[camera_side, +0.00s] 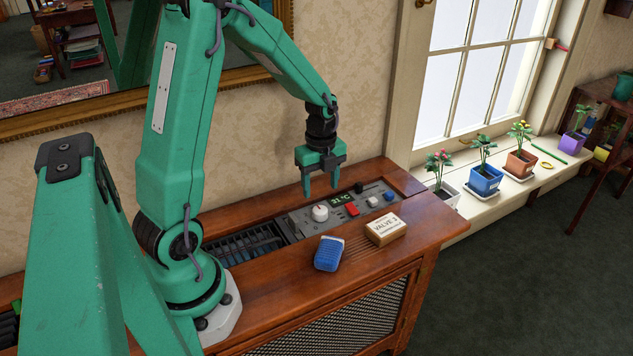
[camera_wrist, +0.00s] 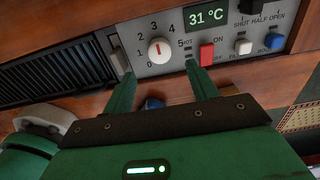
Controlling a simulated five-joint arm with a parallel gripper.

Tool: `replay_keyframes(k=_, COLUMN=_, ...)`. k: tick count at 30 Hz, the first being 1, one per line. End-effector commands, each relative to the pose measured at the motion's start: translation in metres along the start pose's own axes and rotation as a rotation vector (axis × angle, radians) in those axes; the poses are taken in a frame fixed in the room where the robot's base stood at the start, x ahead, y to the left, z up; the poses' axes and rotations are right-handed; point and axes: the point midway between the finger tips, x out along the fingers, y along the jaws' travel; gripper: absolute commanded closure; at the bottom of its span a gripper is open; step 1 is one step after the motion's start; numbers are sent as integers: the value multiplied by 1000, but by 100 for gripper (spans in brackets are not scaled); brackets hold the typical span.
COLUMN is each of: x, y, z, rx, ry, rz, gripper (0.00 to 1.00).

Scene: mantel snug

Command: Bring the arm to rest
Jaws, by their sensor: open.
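My gripper (camera_side: 321,188) is open and empty, pointing down above the control panel (camera_side: 299,219) set in the wooden cabinet top. In the wrist view its two green fingertips (camera_wrist: 161,70) are apart, with the white dial (camera_wrist: 160,48) between and beyond them. The dial (camera_side: 320,212) is ringed by numbers 0 to 5; I cannot tell surely where its mark points. The display (camera_wrist: 207,16) reads 31 °C. A red switch (camera_wrist: 207,53), a white button (camera_wrist: 243,47) and a blue button (camera_wrist: 274,41) sit to the right. A black slider (camera_side: 358,187) is behind them.
A blue ribbed object (camera_side: 329,253) and a box marked VALVE 3 (camera_side: 385,229) stand on the cabinet top (camera_side: 285,280) in front of the panel. A dark grille (camera_side: 240,245) lies left of it. Several potted plants (camera_side: 484,180) line the windowsill. A framed mirror (camera_side: 200,84) hangs behind.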

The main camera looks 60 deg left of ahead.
Motion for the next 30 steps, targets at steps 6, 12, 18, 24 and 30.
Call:
replay_keyframes(k=6, x=-7, y=0, z=0, rx=0, ry=0, rz=0, gripper=42)
replay_keyframes(k=12, x=-7, y=0, z=0, rx=0, ry=0, rz=0, gripper=42)
replay_keyframes(k=18, x=-12, y=0, z=-3, rx=-20, ry=-3, rz=-7, gripper=42)
replay_keyframes(k=24, x=-33, y=3, z=-15, rx=-128, ry=-12, rz=-44, gripper=42)
replay_keyframes(k=30, x=-67, y=12, z=-36, rx=-332, ry=-14, rz=-112, gripper=42)
